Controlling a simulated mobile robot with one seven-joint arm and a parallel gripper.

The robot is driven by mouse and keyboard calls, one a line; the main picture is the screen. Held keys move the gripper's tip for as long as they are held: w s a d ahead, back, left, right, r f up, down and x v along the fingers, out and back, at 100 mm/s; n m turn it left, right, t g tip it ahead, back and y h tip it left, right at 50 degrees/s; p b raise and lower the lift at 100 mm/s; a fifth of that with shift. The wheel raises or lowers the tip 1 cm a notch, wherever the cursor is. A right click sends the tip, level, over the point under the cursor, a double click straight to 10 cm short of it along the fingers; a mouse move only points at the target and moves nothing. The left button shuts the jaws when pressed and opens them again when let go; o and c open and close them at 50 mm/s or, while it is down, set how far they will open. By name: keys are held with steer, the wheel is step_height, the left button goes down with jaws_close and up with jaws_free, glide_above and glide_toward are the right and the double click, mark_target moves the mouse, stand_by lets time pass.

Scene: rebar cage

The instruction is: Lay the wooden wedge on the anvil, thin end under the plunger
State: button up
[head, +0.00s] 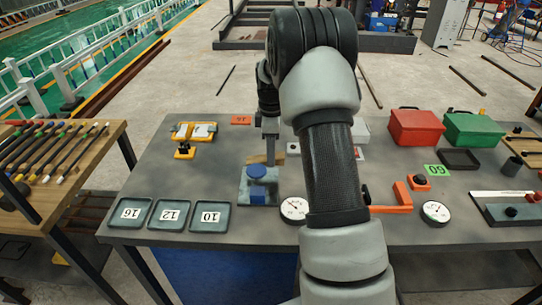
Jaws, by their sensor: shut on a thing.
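My gripper (270,145) points down over the table at the back edge of a small press. It is shut on the wooden wedge (257,159), a small tan piece just behind the press's blue top. My fingers hide part of the wedge, and I cannot tell which way its thin end points or whether it touches the press. The press has a grey-blue base plate (246,198) with a blue round part (256,171) above it. The anvil and the plunger's underside cannot be made out from this angle.
Three trays marked 16 (131,212), 12 (170,214) and 10 (210,216) lie left of the press. A round dial gauge (294,209) is close on its right. Red (416,127) and green (473,129) boxes stand right.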

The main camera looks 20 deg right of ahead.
steer(key=shift+d+r, duration=0.1)
stand_by(0.3)
steer(key=shift+f+b, duration=1.2)
steer(key=shift+f, duration=1.25)
steer(key=o, duration=1.1)
steer(key=shift+r, duration=0.1)
step_height(320, 180, up, 23)
steer(key=p, duration=0.7)
steer(key=shift+r+p, duration=0.15)
steer(key=shift+p, duration=0.15)
